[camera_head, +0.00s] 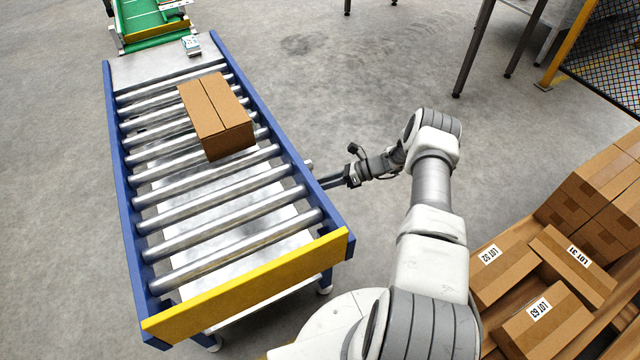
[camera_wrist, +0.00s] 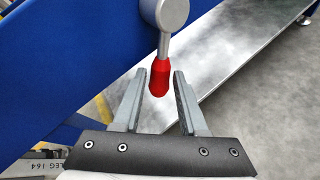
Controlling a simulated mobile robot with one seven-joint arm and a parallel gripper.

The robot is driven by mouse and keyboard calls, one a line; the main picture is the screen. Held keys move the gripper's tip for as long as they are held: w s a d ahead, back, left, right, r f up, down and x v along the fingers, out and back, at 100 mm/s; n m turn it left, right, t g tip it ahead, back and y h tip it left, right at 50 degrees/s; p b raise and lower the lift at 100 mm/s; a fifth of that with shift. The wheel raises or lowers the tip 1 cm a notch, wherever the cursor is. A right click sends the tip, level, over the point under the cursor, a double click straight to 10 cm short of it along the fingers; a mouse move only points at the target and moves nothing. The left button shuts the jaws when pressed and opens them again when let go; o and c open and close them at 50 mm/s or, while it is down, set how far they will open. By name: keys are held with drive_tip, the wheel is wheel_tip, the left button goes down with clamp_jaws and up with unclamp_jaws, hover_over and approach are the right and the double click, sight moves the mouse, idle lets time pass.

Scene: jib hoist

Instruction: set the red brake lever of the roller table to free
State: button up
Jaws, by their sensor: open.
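The roller table (camera_head: 127,190) has blue side rails and steel rollers. Its brake lever (camera_wrist: 160,76) shows in the wrist view, with a red grip hanging down from a grey arm and round grey hub (camera_wrist: 171,12) on the blue rail. My gripper (camera_wrist: 154,74) is open, with one finger on each side of the red grip's lower part and visible gaps between. In the head view my gripper (camera_head: 322,184) is at the table's right rail; the red grip is not visible there.
A cardboard box (camera_head: 216,115) lies on the rollers. A yellow end stop (camera_head: 250,285) closes the table's near end. Labelled cartons (camera_head: 545,322) stand at the lower right. A green conveyor (camera_head: 150,22) adjoins the far end. The floor right of the table is largely clear.

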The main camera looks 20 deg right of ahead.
drive_tip(key=p+v, duration=0.2)
drive_tip(key=v, duration=1.4)
drive_tip(key=shift+d+r, duration=0.25)
drive_tip(key=shift+d, duration=0.1)
